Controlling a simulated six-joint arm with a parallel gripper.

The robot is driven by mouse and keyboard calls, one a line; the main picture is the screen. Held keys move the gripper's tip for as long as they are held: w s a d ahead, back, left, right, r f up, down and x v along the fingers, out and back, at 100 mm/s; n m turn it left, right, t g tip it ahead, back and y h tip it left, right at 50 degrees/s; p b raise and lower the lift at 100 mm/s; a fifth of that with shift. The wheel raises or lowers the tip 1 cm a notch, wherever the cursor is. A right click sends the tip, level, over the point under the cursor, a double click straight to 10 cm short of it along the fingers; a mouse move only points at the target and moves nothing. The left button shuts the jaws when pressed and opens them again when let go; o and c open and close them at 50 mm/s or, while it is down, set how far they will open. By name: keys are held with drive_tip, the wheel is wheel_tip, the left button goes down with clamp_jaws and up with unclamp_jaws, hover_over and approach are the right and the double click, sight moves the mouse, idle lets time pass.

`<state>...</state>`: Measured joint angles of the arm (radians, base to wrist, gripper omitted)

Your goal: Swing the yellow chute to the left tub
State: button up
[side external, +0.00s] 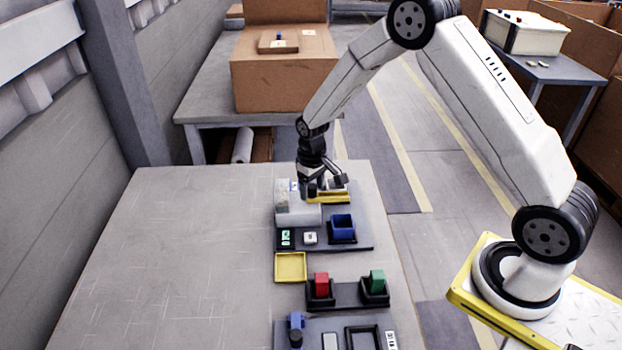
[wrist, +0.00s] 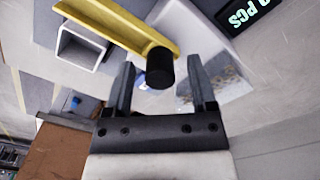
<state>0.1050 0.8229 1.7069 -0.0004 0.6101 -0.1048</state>
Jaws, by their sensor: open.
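The yellow chute (wrist: 115,24) runs from the upper left to a black upright knob (wrist: 160,68) in the wrist view. In the side view the chute (side external: 335,197) lies under my gripper (side external: 318,191), pointing right. My gripper (wrist: 161,64) is open, with one finger on each side of the knob and visible gaps to it. A white square tub (wrist: 68,44) sits under the chute's outer part in the wrist view. Which tub is the left one I cannot tell; my gripper hides part of that area in the side view.
A pale box (side external: 298,214) and a lit counter display (side external: 286,239) stand close by. A blue bin (side external: 342,228), a yellow tray (side external: 290,267), and red (side external: 321,284) and green (side external: 377,281) blocks in holders are nearer the camera. The table's left side (side external: 180,260) is clear.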

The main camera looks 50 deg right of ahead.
drive_tip(key=shift+f, duration=0.15)
clamp_jaws()
idle(1.4)
